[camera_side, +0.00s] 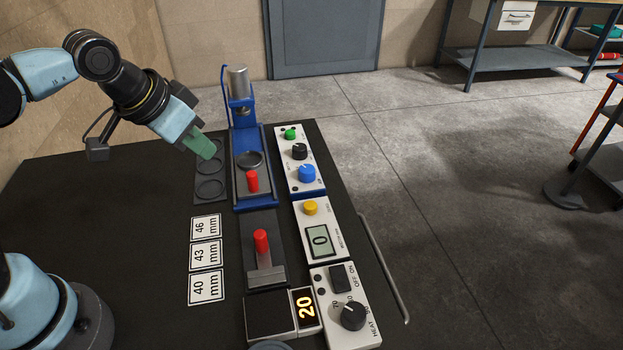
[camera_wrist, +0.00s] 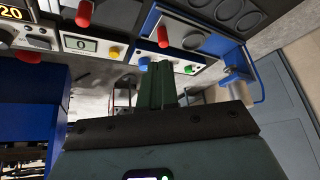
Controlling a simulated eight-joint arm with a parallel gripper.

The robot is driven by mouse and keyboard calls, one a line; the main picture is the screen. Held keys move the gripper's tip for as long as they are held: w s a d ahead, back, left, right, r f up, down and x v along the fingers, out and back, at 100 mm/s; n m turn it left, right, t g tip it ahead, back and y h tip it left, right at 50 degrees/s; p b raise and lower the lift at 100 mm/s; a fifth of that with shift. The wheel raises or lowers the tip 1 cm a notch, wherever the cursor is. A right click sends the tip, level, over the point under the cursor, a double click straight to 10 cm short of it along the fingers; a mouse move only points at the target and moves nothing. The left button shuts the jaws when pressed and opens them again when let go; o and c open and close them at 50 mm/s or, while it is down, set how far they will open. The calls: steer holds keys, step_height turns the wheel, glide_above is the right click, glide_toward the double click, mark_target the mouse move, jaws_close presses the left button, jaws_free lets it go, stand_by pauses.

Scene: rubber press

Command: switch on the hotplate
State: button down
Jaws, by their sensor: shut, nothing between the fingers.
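The hotplate (camera_side: 268,318) is a dark square plate in a white frame at the front of the bench in the side view. Its display (camera_side: 305,307) reads 20. Beside it to the right is the white heat panel (camera_side: 330,275) with a black OFF/ON switch (camera_side: 343,278) and a black heat knob (camera_side: 353,316). I cannot tell which way the switch is tilted. My gripper (camera_side: 207,149) is shut and empty, with green fingers, above the ring tray at the back left, far from the switch. Its fingers also show in the wrist view (camera_wrist: 157,82).
A blue press (camera_side: 240,120) stands at the back, with a red handle (camera_side: 252,181). Another red handle (camera_side: 261,242) stands nearer. White panels with knobs (camera_side: 300,158) and a 0 display (camera_side: 320,240) line the right. Labels (camera_side: 206,254) lie left. A rail (camera_side: 385,268) runs along the right edge.

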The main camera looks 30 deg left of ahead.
steer(key=w+d+r+m+g, duration=0.1)
steer(key=d+m+g, duration=0.1)
steer(key=d, duration=0.5)
steer(key=w+d+r+m+g, duration=0.1)
steer(key=d+r+m, duration=0.1)
steer(key=d, duration=0.6)
steer(key=m+g+y, duration=0.2)
steer(key=m, duration=0.1)
glide_above(337, 268)
steer(key=s+d, duration=0.2)
steer(key=f, duration=0.2)
steer(key=shift+r, duration=0.25)
steer(key=f, duration=0.4)
steer(key=w+a+f, duration=0.1)
steer(key=f, duration=0.9)
steer(key=shift+w+a, duration=0.25)
steer(key=shift+w, duration=0.05)
steer(key=shift+r, duration=0.1)
